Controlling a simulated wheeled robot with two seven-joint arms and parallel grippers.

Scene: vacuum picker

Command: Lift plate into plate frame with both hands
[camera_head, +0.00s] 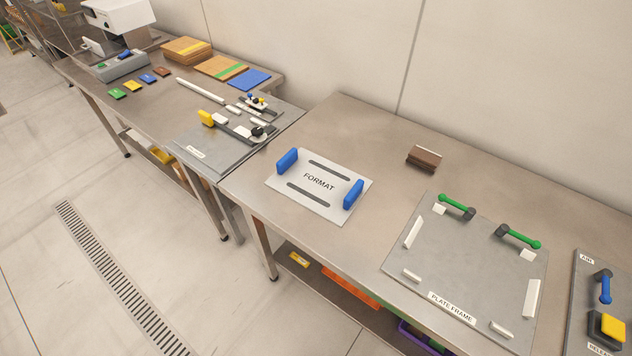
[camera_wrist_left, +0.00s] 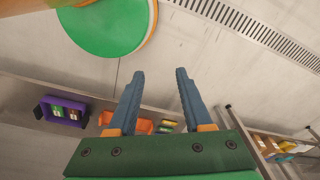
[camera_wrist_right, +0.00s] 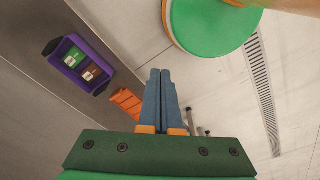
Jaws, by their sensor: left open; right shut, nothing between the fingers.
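The plate (camera_head: 333,197), a light grey board marked FORMAT with two dark slots, lies flat on the near steel table. It has a blue handle at its left (camera_head: 287,160) and another at its right (camera_head: 353,194). The plate frame (camera_head: 471,262) is a grey panel to its right, with white corner blocks and two green-handled clamps at its back edge. In the left wrist view my left gripper (camera_wrist_left: 160,76) is open and empty, over the floor. In the right wrist view my right gripper (camera_wrist_right: 160,74) is shut and empty, below table level. Neither gripper shows in the head view.
A brown block (camera_head: 424,159) lies behind, between plate and frame. A panel with a blue lever and yellow button (camera_head: 606,328) sits right of the frame. Another table (camera_head: 150,100) with boards and tools stands at the left. A purple crate (camera_wrist_right: 80,63) sits on the lower shelf.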

